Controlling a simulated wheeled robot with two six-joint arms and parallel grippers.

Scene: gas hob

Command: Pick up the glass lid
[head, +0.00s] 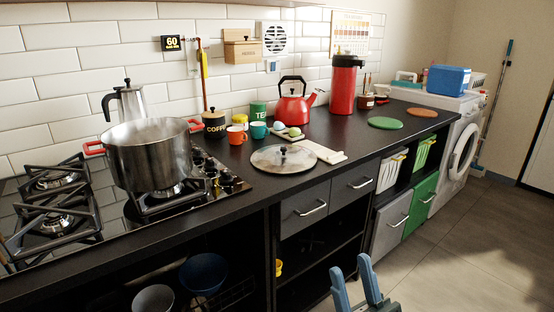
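The glass lid (284,159) lies on the dark countertop, right of the hob, with a metal rim and a small dark knob on top. Its right side is against or over a pale board (320,150); I cannot tell which. A large steel pot (150,160) steams on a hob burner to its left. My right gripper (355,268) shows at the bottom, in front of and below the counter, with two blue fingers apart and nothing between them. It is well away from the lid. My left gripper is not in view.
Mugs, an orange one (236,135) and a teal one (259,130), stand behind the lid. A red kettle (295,105) and a red flask (343,86) stand further back. Green (385,123) and brown (422,112) round mats lie to the right. Open shelves are below the counter.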

